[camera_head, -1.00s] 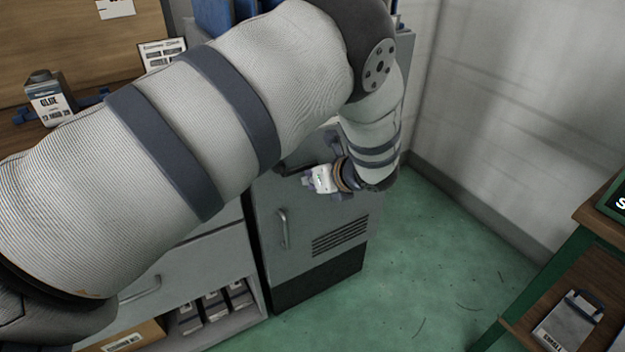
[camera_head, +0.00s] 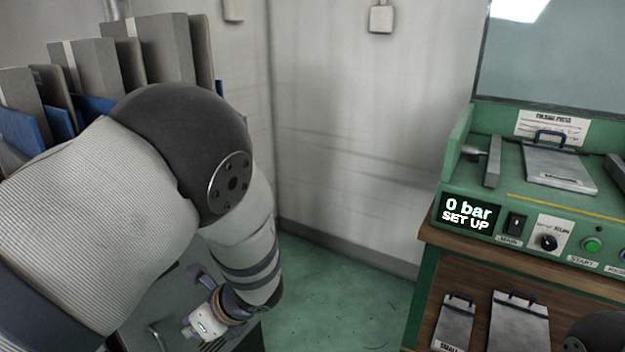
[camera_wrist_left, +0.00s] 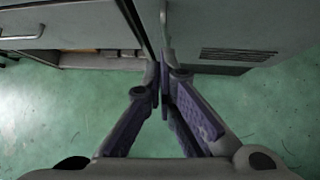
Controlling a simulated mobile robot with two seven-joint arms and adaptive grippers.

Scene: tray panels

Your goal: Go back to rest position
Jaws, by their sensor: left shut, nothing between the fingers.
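My left arm reaches in from the left in the head view, bent down at the elbow. Its left gripper (camera_head: 197,328) hangs low, in front of the grey cabinet, and its fingertips are hard to make out there. In the left wrist view the two purple-padded fingers of the left gripper (camera_wrist_left: 162,80) meet at their tips, with nothing between them. Green floor and the cabinet fronts show beyond the fingers. My right gripper is in neither view.
A green press (camera_head: 520,200) with a "0 bar SET UP" display stands at the right on a wooden-topped bench. Plates with handles (camera_head: 518,322) sit on the shelf below. Grey and blue panels (camera_head: 155,50) stand upright at the left. Green floor (camera_head: 335,290) between is clear.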

